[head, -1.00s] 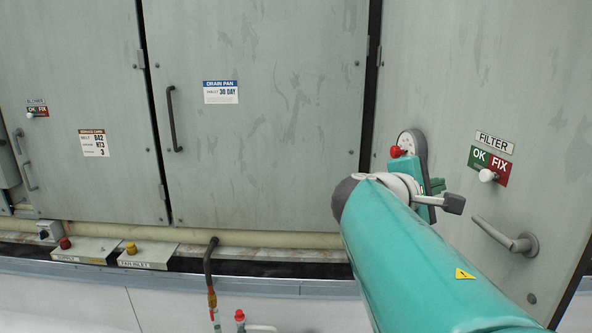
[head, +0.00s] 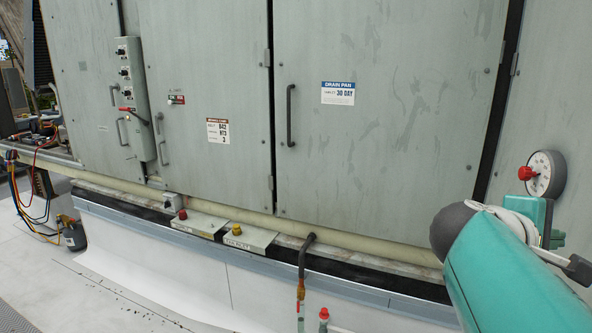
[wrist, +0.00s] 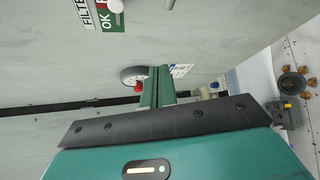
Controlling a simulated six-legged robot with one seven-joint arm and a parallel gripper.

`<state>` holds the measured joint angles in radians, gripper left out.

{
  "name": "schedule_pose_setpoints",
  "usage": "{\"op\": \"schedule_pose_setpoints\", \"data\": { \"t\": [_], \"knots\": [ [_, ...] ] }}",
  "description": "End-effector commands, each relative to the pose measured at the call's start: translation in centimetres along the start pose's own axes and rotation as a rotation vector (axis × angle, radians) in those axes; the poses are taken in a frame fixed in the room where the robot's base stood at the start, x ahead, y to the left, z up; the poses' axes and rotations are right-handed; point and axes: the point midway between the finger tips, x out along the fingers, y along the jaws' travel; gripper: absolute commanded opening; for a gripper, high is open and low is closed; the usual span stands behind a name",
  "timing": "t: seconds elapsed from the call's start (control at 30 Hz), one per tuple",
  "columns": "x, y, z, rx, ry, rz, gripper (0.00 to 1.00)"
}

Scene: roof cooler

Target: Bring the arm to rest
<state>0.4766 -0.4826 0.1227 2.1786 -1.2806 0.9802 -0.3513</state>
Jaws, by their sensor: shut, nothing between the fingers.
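My arm is a teal link with a dark rounded joint at the lower right of the head view. My gripper (head: 546,238) is beyond that joint, partly hidden by it, in front of the right-hand cabinet panel. In the wrist view my gripper's green fingers (wrist: 158,86) are together with nothing between them. A round white dial gauge (head: 547,174) with a red knob (head: 525,173) is just above the gripper in the head view. In the wrist view the gauge (wrist: 133,76) is close beside the fingertips; I cannot tell whether they touch.
Grey cabinet doors (head: 205,90) fill the back. A switch box (head: 131,100) is at left. A pipe (head: 305,262) and the base ledge (head: 150,208) run below. The pale roof floor (head: 110,275) at lower left is largely clear.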

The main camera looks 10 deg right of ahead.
Motion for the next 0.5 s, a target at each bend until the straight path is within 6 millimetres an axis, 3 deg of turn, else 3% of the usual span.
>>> {"op": "schedule_pose_setpoints", "data": {
  "t": [0.27, 0.5],
  "knots": [
    [-6.5, -11.5, -6.0, 0.366, 0.290, -0.423, 0.00],
    [-15.2, -20.0, -10.1, 0.639, 0.456, -0.887, 0.00]
  ]
}}
